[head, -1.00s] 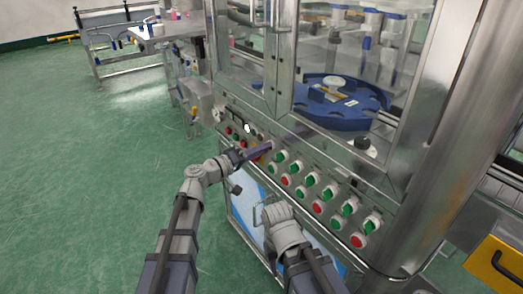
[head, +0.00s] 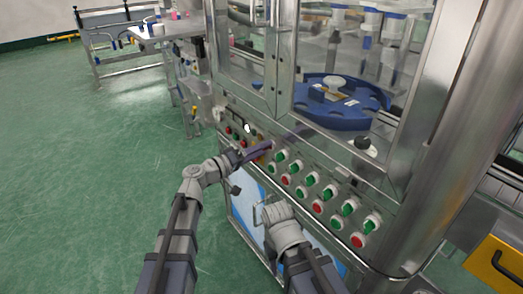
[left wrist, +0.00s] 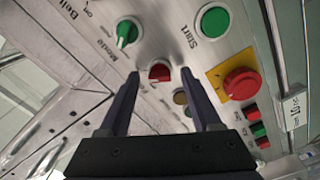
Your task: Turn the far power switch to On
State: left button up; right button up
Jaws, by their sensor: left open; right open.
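My left gripper (head: 268,147) is at the far part of the machine's control panel (head: 295,196). In the left wrist view the two fingers (left wrist: 163,95) are apart, with nothing held between them. A red knob (left wrist: 159,72) shows between the fingers. A green knob (left wrist: 127,32) sits to its upper left, beside lettering. A green Start button (left wrist: 213,20) is at the upper right. A white round knob (head: 247,128) shows at the panel's far end in the head view. I cannot tell which control is the far power switch. My right gripper (head: 272,212) is low before the panel, its fingers largely hidden.
A red emergency button (left wrist: 240,83) on a yellow plate stands close to the right finger. Several red and green controls (head: 317,206) line the panel toward the near end. Glass doors enclose a blue turntable (head: 340,107) above. Green floor (head: 85,190) is free at left.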

pick_arm(q)
jog(key=v, duration=0.7)
jog(key=shift+a, duration=0.15)
jog(key=shift+s, duration=0.15)
jog(key=s+d+f+m+g+y, duration=0.15)
jog(key=s+f+g+y, duration=0.45)
jog(key=f, duration=0.7)
jog(key=s+a+f+g+y, duration=0.4)
jog(key=s+a+f+y, duration=0.45)
jog(key=s+a, duration=0.2)
jog(key=s+d+r+m+p, duration=0.1)
jog(key=d+r+p, duration=0.3)
jog(key=r+p, duration=0.7)
jog(key=s+d+r+m+y+p, duration=0.1)
jog(key=s+d+r+p, duration=0.3)
jog(key=r+p, duration=0.7)
jog(key=shift+s+d+r+m+g+p, duration=0.25)
jog(key=shift+d+m+g+p, duration=0.15)
jog(key=shift+d+m, duration=0.25)
